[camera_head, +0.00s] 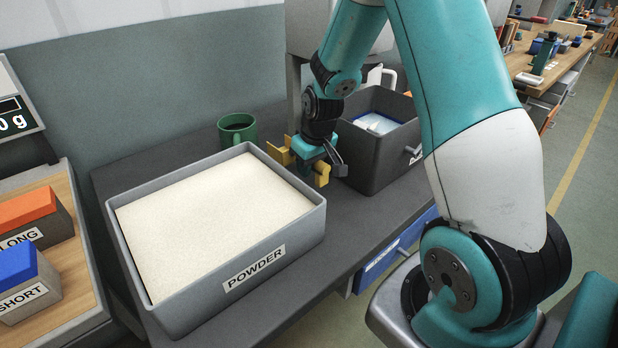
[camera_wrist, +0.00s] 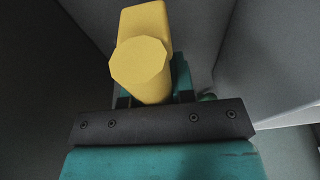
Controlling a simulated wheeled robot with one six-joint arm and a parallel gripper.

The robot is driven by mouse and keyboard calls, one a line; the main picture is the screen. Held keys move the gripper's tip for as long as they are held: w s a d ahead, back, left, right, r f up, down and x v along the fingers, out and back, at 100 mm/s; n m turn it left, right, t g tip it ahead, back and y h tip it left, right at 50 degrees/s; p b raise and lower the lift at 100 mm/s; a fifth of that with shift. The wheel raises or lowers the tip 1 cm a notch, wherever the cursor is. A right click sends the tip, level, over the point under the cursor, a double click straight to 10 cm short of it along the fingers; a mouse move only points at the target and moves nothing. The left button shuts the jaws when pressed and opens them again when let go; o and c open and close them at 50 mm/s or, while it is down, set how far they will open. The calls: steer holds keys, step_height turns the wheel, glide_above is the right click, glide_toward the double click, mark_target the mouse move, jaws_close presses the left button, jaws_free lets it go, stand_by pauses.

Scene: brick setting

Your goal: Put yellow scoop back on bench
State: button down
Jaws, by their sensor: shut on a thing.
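The yellow scoop (camera_head: 321,173) is in my gripper (camera_head: 318,158), which is shut on it. In the head view, yellow parts of the scoop show on both sides of the gripper, above the dark bench (camera_head: 345,215) between the powder tray and the dark bin. In the wrist view the yellow scoop (camera_wrist: 143,60) stands up close in front of the camera, at my gripper. The fingertips are mostly hidden there. I cannot tell whether the scoop touches the bench.
A grey tray (camera_head: 262,281) labelled POWDER, full of white powder, stands left of my gripper. A green mug (camera_head: 238,130) is behind it. A dark bin (camera_head: 375,161) with a handle is close on the right. Bare bench shows in front of the bin.

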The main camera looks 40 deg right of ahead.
steer(key=shift+s+x, duration=0.2)
steer(key=shift+x, duration=0.7)
steer(key=shift+s+x, duration=0.2)
steer(key=shift+x, duration=0.65)
steer(key=shift+f, duration=0.1)
steer(key=shift+f, duration=0.15)
steer(key=c, duration=1)
jaws_free()
steer(key=shift+o, duration=0.2)
